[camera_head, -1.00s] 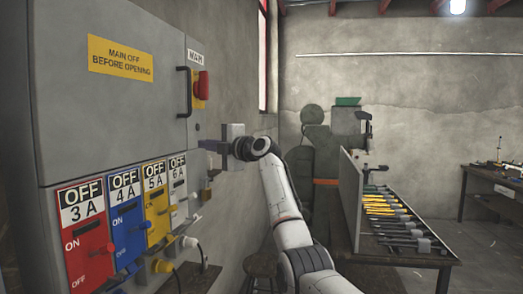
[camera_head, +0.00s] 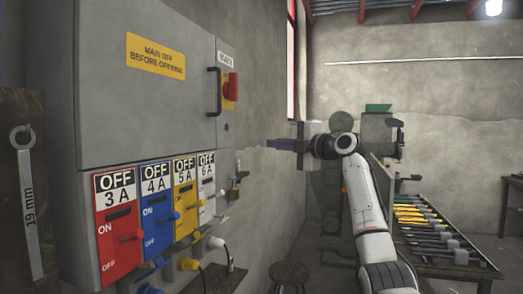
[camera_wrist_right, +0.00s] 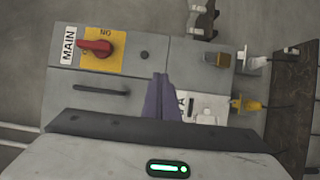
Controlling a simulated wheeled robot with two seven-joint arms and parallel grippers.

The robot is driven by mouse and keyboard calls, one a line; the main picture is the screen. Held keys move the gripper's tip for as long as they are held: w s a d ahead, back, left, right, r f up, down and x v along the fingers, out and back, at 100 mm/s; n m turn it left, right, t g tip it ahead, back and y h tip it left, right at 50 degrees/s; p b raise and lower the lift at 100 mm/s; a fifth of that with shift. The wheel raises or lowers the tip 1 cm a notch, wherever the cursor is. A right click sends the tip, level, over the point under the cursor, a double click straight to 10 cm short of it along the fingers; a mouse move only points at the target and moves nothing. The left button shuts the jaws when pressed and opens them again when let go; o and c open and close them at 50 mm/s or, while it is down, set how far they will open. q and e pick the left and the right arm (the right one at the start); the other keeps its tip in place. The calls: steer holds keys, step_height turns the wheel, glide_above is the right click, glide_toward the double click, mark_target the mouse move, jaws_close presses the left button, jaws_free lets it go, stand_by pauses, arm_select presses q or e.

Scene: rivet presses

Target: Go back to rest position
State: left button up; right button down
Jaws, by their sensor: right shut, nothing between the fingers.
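My right gripper (camera_head: 285,145) is shut and empty in the head view, pointing left toward the electrical cabinet, with a visible gap between them. In the right wrist view its closed purple fingers (camera_wrist_right: 161,98) show in front of the cabinet. The grey cabinet (camera_head: 100,45) stands at the left with a red main switch (camera_head: 231,87), which also shows in the right wrist view (camera_wrist_right: 95,47). Below are a red switch 3 A (camera_head: 118,240), a blue 4 A (camera_head: 158,215), a yellow 5 A (camera_head: 186,200) and a grey 6 A (camera_head: 207,190). My left gripper is not in view.
A bench with a tray of tools (camera_head: 425,225) stands at the right. A wooden board with a 19 mm wrench (camera_head: 28,205) is at the left edge.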

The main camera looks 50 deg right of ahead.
steer(key=shift+s+d, duration=0.1)
steer(key=shift+s, duration=0.25)
